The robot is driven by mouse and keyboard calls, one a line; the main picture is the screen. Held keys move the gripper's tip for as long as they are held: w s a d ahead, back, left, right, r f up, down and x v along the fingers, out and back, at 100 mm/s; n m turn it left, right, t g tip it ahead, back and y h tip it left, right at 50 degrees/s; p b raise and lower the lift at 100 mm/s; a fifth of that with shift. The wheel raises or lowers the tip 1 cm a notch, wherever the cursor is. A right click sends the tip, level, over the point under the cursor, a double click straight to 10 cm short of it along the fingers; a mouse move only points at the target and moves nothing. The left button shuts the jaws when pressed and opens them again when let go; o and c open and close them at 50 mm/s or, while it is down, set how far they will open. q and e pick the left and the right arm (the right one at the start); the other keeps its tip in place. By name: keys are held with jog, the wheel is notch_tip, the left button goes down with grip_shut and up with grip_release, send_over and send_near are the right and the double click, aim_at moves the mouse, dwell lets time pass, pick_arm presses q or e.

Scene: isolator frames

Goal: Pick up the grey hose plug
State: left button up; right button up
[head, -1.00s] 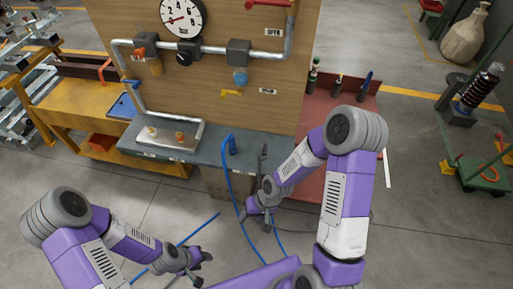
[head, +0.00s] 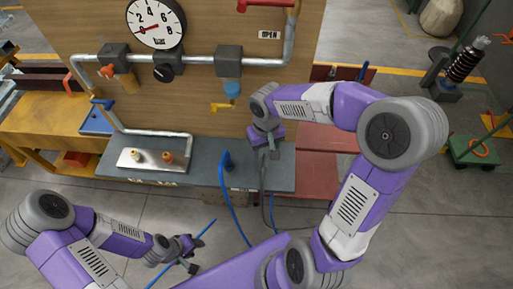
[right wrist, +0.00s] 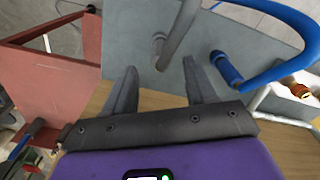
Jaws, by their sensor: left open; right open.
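The grey hose plug (right wrist: 160,44) stands on the grey bench top, its grey hose rising from it in the right wrist view. In the head view the grey hose (head: 264,190) hangs over the bench's front edge. My right gripper (right wrist: 160,66) is open, pointing down at the bench, with the plug seen in line with the gap between its fingers. It also shows in the head view (head: 267,152), partly hiding the plug. I cannot tell whether the fingers touch it. My left gripper (head: 190,255) is open and empty, low over the floor.
A blue plug (head: 228,161) with a blue hose (right wrist: 285,50) stands beside the grey one. A metal plate (head: 152,158) with brass and orange fittings lies on the bench's left. Behind rises a wooden panel (head: 205,95) with pipes and a gauge. A red table (head: 315,170) adjoins at right.

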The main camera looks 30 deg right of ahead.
aim_at(264, 156)
notch_tip(264, 156, down, 7)
jog(key=shift+w+f+b, duration=0.1)
jog(key=shift+f+b, duration=0.05)
jog(key=shift+b, duration=0.75)
grip_shut()
notch_tip(264, 156, up, 10)
jog(key=shift+r+p, duration=0.1)
jog(key=shift+p, duration=1.15)
jog(key=shift+r+p, duration=1.45)
jog(key=shift+r, duration=0.25)
